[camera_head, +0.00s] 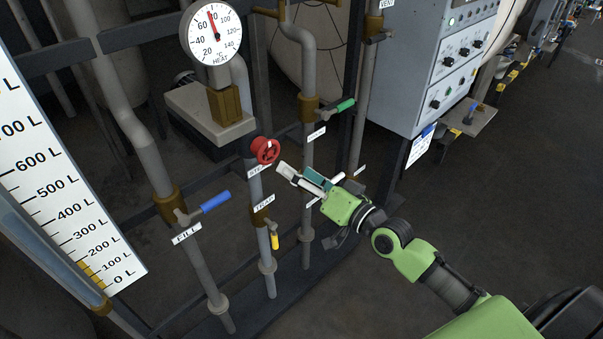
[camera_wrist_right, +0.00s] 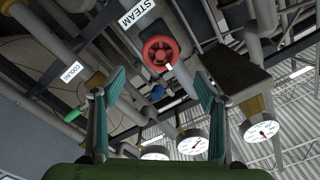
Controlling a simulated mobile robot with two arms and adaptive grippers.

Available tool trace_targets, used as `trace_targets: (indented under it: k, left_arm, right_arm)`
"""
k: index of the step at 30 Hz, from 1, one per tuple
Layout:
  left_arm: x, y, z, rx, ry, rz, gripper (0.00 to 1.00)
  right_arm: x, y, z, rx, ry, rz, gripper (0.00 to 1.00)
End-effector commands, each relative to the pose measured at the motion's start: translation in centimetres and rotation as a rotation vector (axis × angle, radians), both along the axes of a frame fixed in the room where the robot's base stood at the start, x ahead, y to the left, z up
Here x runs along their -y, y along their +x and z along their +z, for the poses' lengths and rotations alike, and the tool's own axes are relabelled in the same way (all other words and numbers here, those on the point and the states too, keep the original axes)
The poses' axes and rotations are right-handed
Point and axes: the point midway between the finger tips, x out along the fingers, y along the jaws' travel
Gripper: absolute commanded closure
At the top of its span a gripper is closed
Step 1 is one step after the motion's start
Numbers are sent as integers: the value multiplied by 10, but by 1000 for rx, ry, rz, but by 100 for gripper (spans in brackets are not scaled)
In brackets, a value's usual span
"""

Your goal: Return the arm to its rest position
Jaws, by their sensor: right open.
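My right arm (camera_head: 442,283) reaches in from the lower right of the head view. Its green gripper (camera_head: 305,180) is open, with its fingers pointing up and left at the pipework. In the right wrist view the two teal fingers (camera_wrist_right: 160,90) are spread wide with nothing between them. The red handwheel (camera_head: 265,150) on the steam pipe lies just beyond the fingertips at the upper left. It also shows in the right wrist view (camera_wrist_right: 160,52), ahead of the fingers and seemingly apart from them. My left gripper is not in view.
Near the gripper stand pipes with a green handle (camera_head: 345,105), a blue handle (camera_head: 215,202) and a yellow handle (camera_head: 275,241). A heat gauge (camera_head: 213,35) is above. A grey control cabinet (camera_head: 440,70) stands at upper right. Dark floor (camera_head: 520,180) lies clear at right.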

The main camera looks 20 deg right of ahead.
Motion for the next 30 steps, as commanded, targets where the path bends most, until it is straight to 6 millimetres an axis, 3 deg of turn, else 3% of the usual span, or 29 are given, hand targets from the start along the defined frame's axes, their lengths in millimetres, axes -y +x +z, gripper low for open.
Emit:
trace_targets:
  k: [17,20,23,26,30]
  left_arm:
    - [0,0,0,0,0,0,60]
    - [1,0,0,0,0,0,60]
    - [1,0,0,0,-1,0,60]
    - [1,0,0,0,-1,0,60]
    - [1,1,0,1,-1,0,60]
  right_arm:
    - [2,-4,0,0,0,0,33]
    - [6,-2,-14,-20,-15,-14,33]
    - [18,-1,-55,-76,-59,-49,33]
    - [35,-5,-121,-166,-138,-95,33]
    - [56,-29,-224,-321,-268,-138,33]
